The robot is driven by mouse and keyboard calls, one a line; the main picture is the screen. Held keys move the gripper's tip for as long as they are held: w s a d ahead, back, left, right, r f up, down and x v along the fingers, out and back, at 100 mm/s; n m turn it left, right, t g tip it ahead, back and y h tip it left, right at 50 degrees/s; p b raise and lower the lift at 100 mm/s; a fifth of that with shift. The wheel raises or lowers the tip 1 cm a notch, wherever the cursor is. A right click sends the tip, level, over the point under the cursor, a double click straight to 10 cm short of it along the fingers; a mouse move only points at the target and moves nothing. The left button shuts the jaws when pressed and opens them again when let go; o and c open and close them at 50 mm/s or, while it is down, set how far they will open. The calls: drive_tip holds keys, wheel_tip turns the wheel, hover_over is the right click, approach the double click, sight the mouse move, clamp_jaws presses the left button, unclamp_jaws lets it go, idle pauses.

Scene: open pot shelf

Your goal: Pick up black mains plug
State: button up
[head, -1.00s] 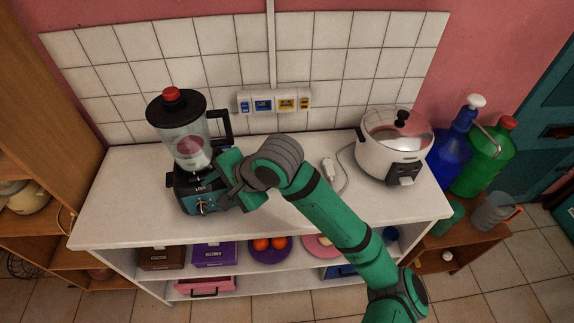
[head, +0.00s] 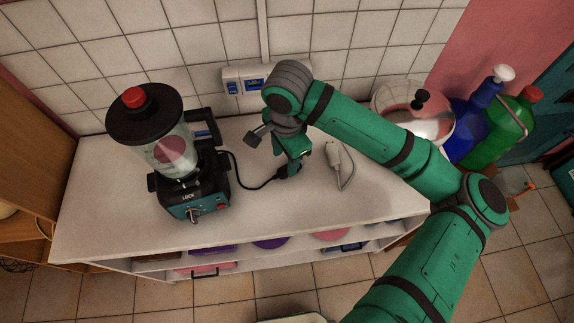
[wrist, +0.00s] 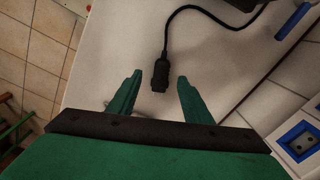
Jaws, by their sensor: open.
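The black mains plug (wrist: 160,76) lies on the white counter at the end of a black cord. In the wrist view it is just beyond and between the two green fingertips of my gripper (wrist: 157,80), apart from both. My gripper is open and empty. In the head view my gripper (head: 289,172) points down over the counter, and the plug is mostly hidden at its fingers. The black cord (head: 245,182) runs from the plug to the blender (head: 182,165) on the left.
A socket panel (head: 240,82) is on the tiled wall behind. The counter's front left (head: 110,225) is clear.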

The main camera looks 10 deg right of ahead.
sight(284, 170)
drive_tip(key=shift+w+a+f, duration=0.1)
drive_tip(key=shift+w+f, duration=0.1)
drive_tip(key=shift+f, duration=1.55)
drive_tip(key=shift+w+f, duration=0.15)
drive_tip(key=shift+f, duration=1.55)
clamp_jaws()
